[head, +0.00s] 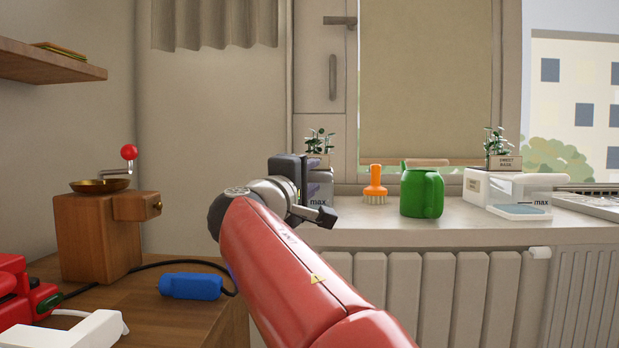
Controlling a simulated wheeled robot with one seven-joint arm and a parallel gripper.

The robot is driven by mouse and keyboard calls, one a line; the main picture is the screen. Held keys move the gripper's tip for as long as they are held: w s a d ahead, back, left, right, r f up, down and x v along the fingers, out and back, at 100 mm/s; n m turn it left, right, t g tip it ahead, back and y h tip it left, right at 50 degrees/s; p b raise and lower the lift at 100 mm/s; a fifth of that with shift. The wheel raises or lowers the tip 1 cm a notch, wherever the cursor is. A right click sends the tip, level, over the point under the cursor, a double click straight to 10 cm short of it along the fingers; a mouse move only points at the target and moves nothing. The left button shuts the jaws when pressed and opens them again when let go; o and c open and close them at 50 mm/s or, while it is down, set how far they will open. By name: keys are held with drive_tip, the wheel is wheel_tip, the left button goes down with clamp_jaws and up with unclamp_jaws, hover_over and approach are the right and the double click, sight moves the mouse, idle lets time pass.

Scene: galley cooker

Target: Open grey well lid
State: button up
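A pale grey planter (318,178) with a green plant and a "max" mark stands on the windowsill behind my wrist. Most of it is hidden by my arm, and I cannot make out a grey well lid on it. My gripper (324,215) is in front of this planter, seen from behind. One dark-tipped finger shows at its right side; the other fingertip is hidden. I cannot tell whether it touches the planter or how far apart its fingers are.
On the sill (455,212) stand an orange brush (375,186), a green watering can (422,192) and a white basil planter (478,187) with a clear "max" well. A wooden grinder (95,235) and blue connector (191,286) occupy the left counter. A radiator (440,290) is below the sill.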

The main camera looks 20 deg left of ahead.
clamp_jaws()
drive_tip(key=shift+r, duration=0.1)
